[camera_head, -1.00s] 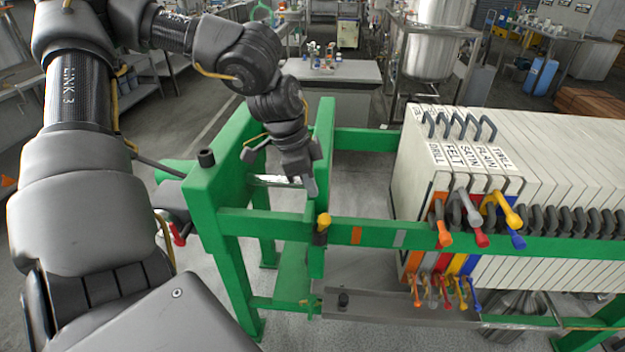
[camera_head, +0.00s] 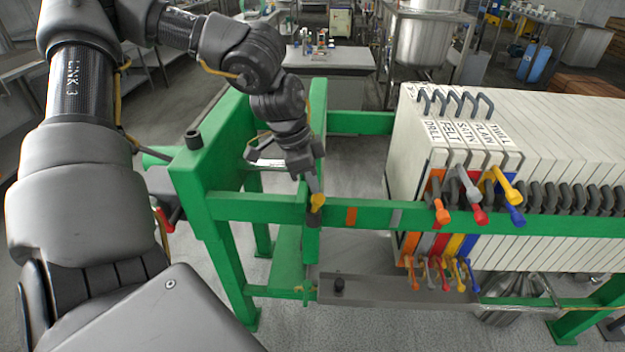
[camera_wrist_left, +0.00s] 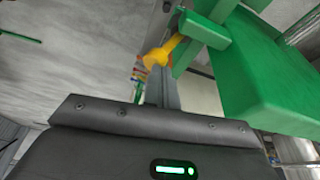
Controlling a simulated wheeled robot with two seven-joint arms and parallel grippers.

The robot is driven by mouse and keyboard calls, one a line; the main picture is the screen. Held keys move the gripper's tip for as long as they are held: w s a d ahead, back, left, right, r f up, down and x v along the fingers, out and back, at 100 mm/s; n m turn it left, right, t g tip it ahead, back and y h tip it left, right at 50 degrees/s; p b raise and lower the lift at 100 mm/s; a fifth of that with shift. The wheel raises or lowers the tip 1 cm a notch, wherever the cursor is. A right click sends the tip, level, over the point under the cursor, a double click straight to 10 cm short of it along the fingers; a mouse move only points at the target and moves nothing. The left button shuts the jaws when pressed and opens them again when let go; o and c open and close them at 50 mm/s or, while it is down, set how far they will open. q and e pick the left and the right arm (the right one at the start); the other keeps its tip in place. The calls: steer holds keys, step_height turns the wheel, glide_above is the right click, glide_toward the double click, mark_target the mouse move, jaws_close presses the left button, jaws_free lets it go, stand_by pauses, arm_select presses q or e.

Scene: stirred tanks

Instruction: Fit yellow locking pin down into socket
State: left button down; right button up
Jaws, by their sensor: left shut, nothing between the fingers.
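The yellow locking pin (camera_head: 317,202) is at the front green rail, left of the orange mark, with its rounded head on top and a dark part below it. I cannot tell how deep it sits in the socket, which is mostly hidden. In the left wrist view the pin (camera_wrist_left: 164,50) shows its yellow head and shaft beside green frame parts. My left gripper (camera_head: 315,187) is shut and empty, pointing down with its fingertips at the pin's head. They look in contact with it or very close. My right gripper is out of view.
The green frame (camera_head: 270,206) surrounds the pin on the left and along the front. A stack of white filter plates (camera_head: 405,150) with coloured handles stands at right. A grey tray (camera_head: 390,291) lies below the rail. Open space lies between frame and plates.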

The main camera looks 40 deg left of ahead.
arm_select(q)
steer(key=shift+f, duration=0.2)
steer(key=shift+s+f+b, duration=0.15)
steer(key=shift+f+b, duration=0.15)
steer(key=shift+b, duration=0.2)
steer(key=shift+r, duration=0.1)
steer(key=shift+w+a+r+p, duration=0.1)
steer(key=shift+w+r+p, duration=0.1)
steer(key=shift+r+p, duration=0.45)
steer(key=shift+r, duration=0.75)
steer(key=shift+s, duration=0.1)
